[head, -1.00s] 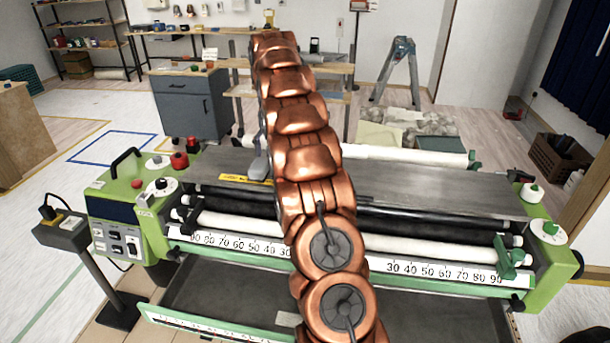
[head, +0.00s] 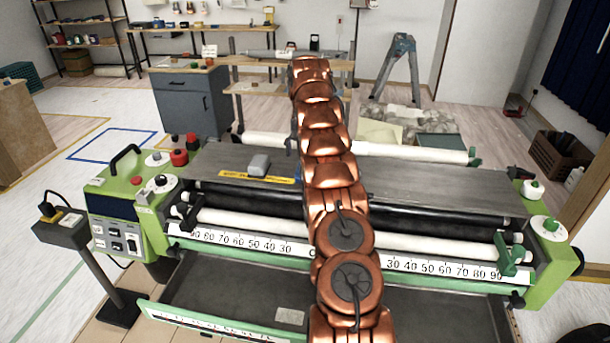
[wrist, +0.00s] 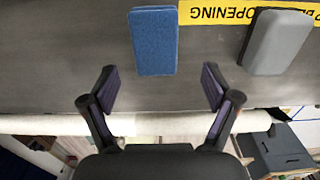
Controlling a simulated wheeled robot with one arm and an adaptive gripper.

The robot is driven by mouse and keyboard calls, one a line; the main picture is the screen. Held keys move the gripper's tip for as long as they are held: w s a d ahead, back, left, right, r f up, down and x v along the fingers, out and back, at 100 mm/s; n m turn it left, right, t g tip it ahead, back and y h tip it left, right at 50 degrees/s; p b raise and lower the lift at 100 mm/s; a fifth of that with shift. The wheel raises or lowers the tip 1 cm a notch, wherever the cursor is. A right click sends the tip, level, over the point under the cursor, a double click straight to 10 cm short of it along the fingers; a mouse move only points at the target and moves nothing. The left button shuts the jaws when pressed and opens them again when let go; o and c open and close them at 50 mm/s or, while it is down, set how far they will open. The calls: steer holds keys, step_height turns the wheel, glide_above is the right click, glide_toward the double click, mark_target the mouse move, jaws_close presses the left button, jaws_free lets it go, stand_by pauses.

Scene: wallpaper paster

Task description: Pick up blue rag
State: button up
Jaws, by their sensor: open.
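The blue rag (wrist: 155,41) is a flat, folded-looking blue block on the dark grey top plate of the wallpaper paster (wrist: 60,60), in the wrist view's upper middle. My gripper (wrist: 159,74) is open and empty, with its two dark fingers apart on either side of the rag's near end in the picture. I cannot tell how high the fingers are above the plate. The machine's top plate (head: 430,190) shows there on both sides of the arm.
A grey block (wrist: 277,43) lies right of the rag by a yellow warning strip (wrist: 225,14); it also shows in the head view (head: 258,165). White rollers (head: 405,149) run along the machine. A green control box (head: 120,215) stands at its left end.

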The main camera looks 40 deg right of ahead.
steer(key=shift+f, duration=0.45)
steer(key=shift+s+f+p, duration=0.2)
steer(key=shift+f+p, duration=0.25)
steer(key=shift+f, duration=0.2)
steer(key=shift+s+f+p, duration=0.2)
steer(key=shift+f+p, duration=0.25)
steer(key=shift+f, duration=0.2)
steer(key=shift+f+p, duration=0.35)
steer(key=shift+f, duration=0.75)
steer(key=shift+w, duration=0.1)
steer(key=c, duration=1.2)
steer(key=shift+c, duration=0.2)
steer(key=shift+r+b, duration=1)
steer(key=shift+r, duration=0.8)
steer(key=w+a+r+b, duration=0.1)
steer(key=a+b, duration=0.4)
steer(key=a, duration=1)
steer(key=shift+w+a+r, duration=0.2)
steer(key=shift+w+a, duration=0.2)
steer(key=shift+w, duration=0.3)
